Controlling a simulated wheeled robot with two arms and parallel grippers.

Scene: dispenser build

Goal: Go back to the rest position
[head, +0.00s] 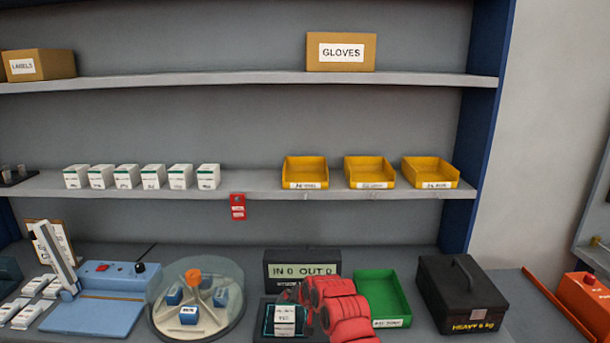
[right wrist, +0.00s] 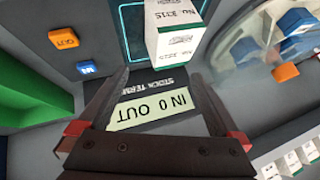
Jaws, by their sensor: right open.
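My right arm, red, reaches over the bench from the front in the head view, and its gripper (head: 300,306) is beside a white box (head: 285,318). In the right wrist view the two dark fingers of this gripper (right wrist: 161,78) are spread with nothing between them. The white box (right wrist: 172,35), with a printed number, stands on a dark pad with a cyan outline, just beyond the fingertips. It looks apart from them. My left gripper is not in view.
A stock terminal (head: 302,257) reading "IN 0 OUT 0" stands behind the arm. A green tray (head: 391,290) and a black heavy case (head: 462,292) are to its right. A round carousel (head: 222,322) and a blue device (head: 98,316) are to its left. Shelves hold white boxes and yellow bins (head: 370,173).

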